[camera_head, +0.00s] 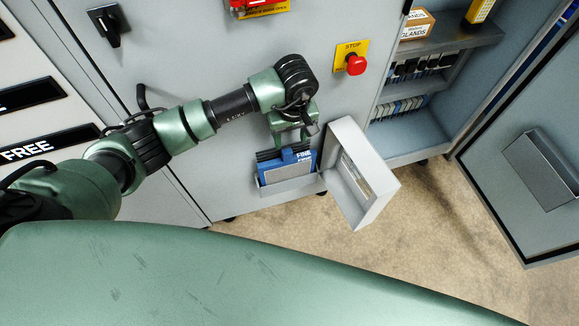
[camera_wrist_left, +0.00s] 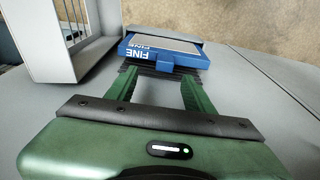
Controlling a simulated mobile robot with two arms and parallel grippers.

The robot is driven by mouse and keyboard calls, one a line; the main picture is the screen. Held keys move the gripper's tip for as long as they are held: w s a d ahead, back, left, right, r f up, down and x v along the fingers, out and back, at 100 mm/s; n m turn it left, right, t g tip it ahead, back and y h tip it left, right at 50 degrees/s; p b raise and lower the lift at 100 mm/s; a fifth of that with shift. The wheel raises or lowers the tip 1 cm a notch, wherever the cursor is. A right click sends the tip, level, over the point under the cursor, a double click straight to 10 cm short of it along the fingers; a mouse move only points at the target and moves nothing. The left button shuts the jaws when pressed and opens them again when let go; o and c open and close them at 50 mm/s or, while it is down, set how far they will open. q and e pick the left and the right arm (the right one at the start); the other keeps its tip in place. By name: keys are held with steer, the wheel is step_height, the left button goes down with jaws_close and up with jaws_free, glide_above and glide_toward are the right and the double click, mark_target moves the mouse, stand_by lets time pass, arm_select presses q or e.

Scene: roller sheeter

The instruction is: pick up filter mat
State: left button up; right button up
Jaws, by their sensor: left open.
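The filter mat (camera_head: 289,173) has a blue frame marked FINE, a grey face and a blue tab on its upper edge. It stands in a grey holder low on the cabinet front, with dark pleated material behind it. It also shows in the wrist view (camera_wrist_left: 163,51), tab towards me. My left gripper (camera_head: 292,142) is directly above the mat, pointing down. In the wrist view its two green fingers (camera_wrist_left: 159,76) are spread, with the tab just beyond and between them. I cannot tell whether they touch it. My right gripper is not in view.
An open grey door or cover (camera_head: 366,179) stands out just right of the mat. A red stop button (camera_head: 355,65) is above it. An open cabinet bay (camera_head: 410,130) with shelves is to the right. Carpeted floor (camera_head: 440,230) is clear in front.

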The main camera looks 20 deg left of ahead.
mark_target(287, 151)
arm_select(q)
steer(key=f, duration=0.4)
steer(key=a+f, duration=0.1)
steer(key=f, duration=0.2)
steer(key=shift+w+f+p, duration=0.1)
steer(key=shift+p, duration=0.25)
jaws_close()
stand_by(1.1)
